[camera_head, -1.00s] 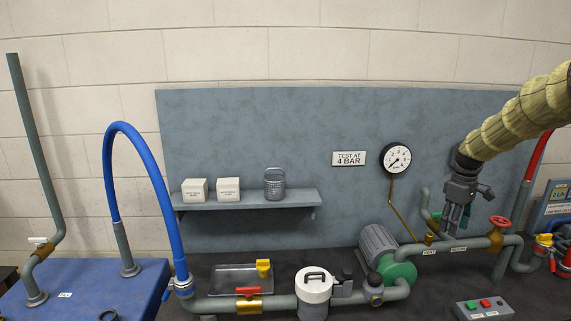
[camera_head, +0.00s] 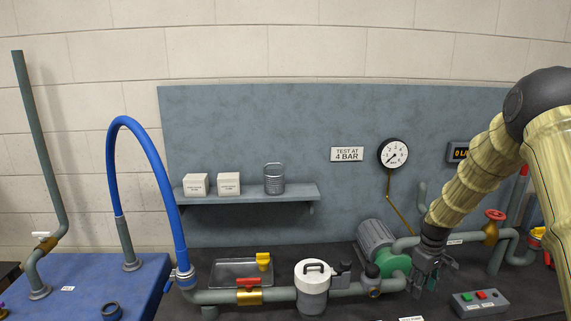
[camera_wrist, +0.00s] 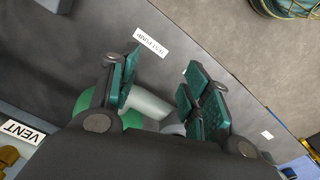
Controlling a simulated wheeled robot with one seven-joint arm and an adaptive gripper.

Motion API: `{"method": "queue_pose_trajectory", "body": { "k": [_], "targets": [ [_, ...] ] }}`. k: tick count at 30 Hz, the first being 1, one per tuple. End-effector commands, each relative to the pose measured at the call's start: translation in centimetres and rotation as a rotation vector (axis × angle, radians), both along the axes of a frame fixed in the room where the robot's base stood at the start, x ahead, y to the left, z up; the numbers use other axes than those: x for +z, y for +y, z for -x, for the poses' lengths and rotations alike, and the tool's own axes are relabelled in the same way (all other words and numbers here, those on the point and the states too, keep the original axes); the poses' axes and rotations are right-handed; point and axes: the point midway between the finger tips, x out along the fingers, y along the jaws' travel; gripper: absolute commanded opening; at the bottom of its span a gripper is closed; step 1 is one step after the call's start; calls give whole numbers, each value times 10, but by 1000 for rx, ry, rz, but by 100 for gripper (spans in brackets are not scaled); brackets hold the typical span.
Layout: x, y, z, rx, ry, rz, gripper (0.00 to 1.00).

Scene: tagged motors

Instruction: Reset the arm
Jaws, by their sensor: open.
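My gripper (camera_head: 428,278) hangs pointing down at the right of the bench, in front of the right end of the green-fronted pump motor (camera_head: 376,238). In the wrist view my gripper (camera_wrist: 163,90) shows its teal pads well apart, with nothing held between them. A green round body and a pale pipe show behind and below the pads. The "TEST PUMP" label (camera_wrist: 152,42) lies beyond the fingertips. My arm comes in from the right edge and hides part of the panel and pipes.
A control box (camera_head: 479,302) with green and red buttons stands just right of my gripper. A red handwheel (camera_head: 495,215) and pipes are behind it. A white-lidded canister (camera_head: 313,280) stands to the left. The wall panel (camera_head: 250,125) is clear above the shelf.

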Motion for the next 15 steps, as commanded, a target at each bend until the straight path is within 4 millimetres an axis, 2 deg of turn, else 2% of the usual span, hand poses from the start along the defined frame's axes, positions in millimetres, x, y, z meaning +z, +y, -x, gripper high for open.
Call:
{"method": "queue_pose_trajectory", "body": {
  "k": [1, 6, 11, 15],
  "targets": [
    [-30, 11, 15, -13, 10, -2, 48],
    [-108, 47, 64, -71, 7, -11, 48],
    [-173, 79, 121, -130, 9, -18, 48],
    [-222, 107, 180, -187, 12, -24, 48]
  ]
}}
